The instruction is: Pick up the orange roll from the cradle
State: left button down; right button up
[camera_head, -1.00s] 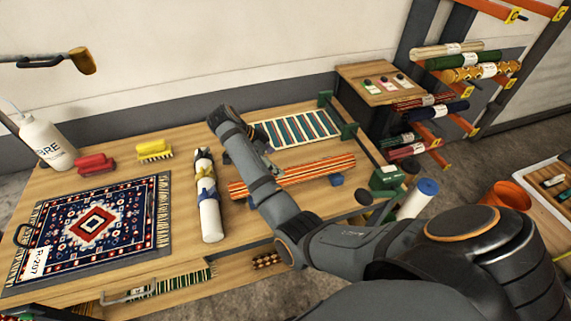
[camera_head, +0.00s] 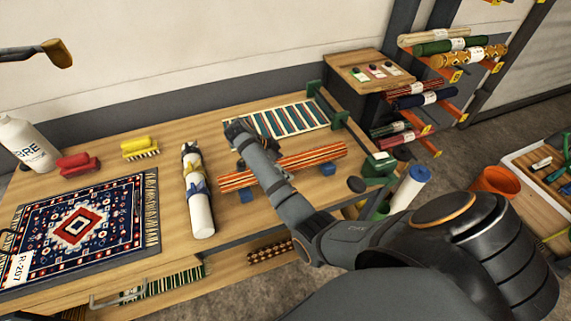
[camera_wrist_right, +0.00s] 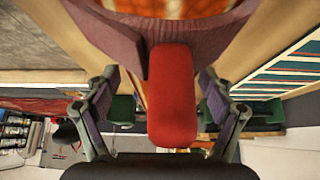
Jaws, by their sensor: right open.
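The orange striped roll (camera_head: 312,157) lies across the right half of the wooden table, raised on low blue cradle blocks (camera_head: 327,168). My right arm crosses in front of its left part. My right gripper (camera_head: 243,158) is at that part, mostly hidden by my own wrist and forearm. In the right wrist view the gripper (camera_wrist_right: 163,100) has its two fingers spread wide. An orange surface (camera_wrist_right: 180,8) shows close at the top edge there. A red rounded piece (camera_wrist_right: 172,95) stands between the fingers; I cannot tell what it belongs to. My left gripper is out of view.
A white roll with a blue and yellow tie (camera_head: 199,200) lies left of the gripper. A striped rug (camera_head: 290,120) lies behind the roll. A patterned rug (camera_head: 80,228), brushes (camera_head: 140,147) and a bottle (camera_head: 28,145) are at left. A rack holds rolls (camera_head: 450,45) at right.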

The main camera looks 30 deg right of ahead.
jog(key=shift+w+f, duration=0.1)
jog(key=shift+w, duration=0.05)
jog(key=c, duration=1.7)
jog(key=shift+c, duration=0.2)
